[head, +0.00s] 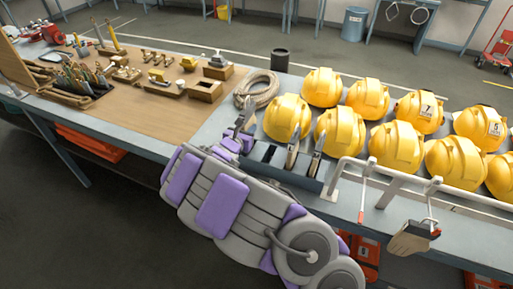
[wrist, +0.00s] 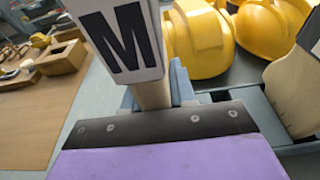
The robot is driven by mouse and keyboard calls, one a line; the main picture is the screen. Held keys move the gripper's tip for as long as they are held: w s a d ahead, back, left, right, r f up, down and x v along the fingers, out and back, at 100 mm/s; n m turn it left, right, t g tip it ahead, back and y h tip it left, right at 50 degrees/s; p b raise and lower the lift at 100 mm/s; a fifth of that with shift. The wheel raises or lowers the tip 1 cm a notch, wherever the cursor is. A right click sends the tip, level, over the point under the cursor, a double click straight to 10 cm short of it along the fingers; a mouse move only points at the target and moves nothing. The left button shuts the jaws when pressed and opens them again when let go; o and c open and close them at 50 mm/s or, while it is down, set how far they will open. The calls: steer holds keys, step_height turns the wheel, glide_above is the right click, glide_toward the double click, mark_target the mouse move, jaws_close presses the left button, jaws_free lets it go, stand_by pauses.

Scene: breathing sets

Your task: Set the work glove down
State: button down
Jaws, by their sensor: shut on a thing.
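My gripper (head: 243,128) is at the left end of a dark slotted rack (head: 262,174) on the bench. In the wrist view it is shut on a beige piece with a white "M" label (wrist: 125,38), which I take as the work glove. The beige part runs down behind the dark edge of my gripper, in front of the blue-grey rack wall (wrist: 181,82). I cannot tell whether it touches the rack floor. Two similar flat pieces (head: 293,146) stand upright in the rack; one beige piece (wrist: 300,92) shows at right in the wrist view.
Yellow helmets (head: 334,127) stand in rows right of and behind the rack. A rope coil (head: 256,90) and a dark cup (head: 279,60) lie behind. A brown mat (head: 135,118) holds parts at left.

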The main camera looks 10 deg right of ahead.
step_height(320, 180, down, 6)
steer(key=shift+f+b, duration=0.1)
steer(key=shift+b, duration=0.2)
steer(key=shift+r, duration=0.2)
steer(key=c, duration=0.9)
jaws_free()
steer(key=shift+f, duration=0.1)
